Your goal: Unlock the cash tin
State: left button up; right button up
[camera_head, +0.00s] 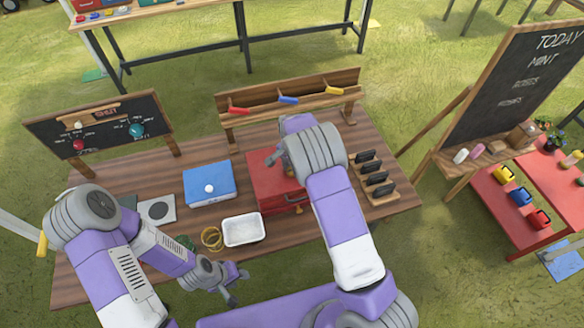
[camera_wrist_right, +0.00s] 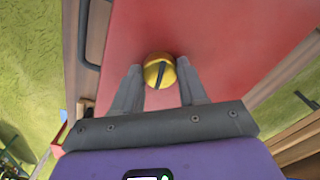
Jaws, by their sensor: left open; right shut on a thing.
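The cash tin looks to be the red box (camera_head: 262,182) on the wooden table, with a dark handle at its front edge. My right arm covers part of it in the head view. In the right wrist view its red surface (camera_wrist_right: 220,35) fills the middle, and a round gold knob (camera_wrist_right: 159,71) with a dark bar across it sits there. My right gripper (camera_wrist_right: 158,68) has its fingers on either side of the knob and is shut on it. My left gripper (camera_head: 236,285) is open and empty near the table's front edge.
A blue box with a white knob (camera_head: 209,184) and a white tray (camera_head: 244,230) stand left of the tin. A rack of dark handles (camera_head: 375,180) is at its right. A wooden rail with coloured clips (camera_head: 288,97) stands behind, a chalkboard (camera_head: 100,135) at left.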

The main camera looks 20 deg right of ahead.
aim_at(292, 170)
jog(key=shift+m, duration=1.1)
jog(key=o, duration=1.1)
jog(key=shift+c, duration=0.2)
notch_tip(292, 170, up, 8)
jog(key=shift+f, duration=0.15)
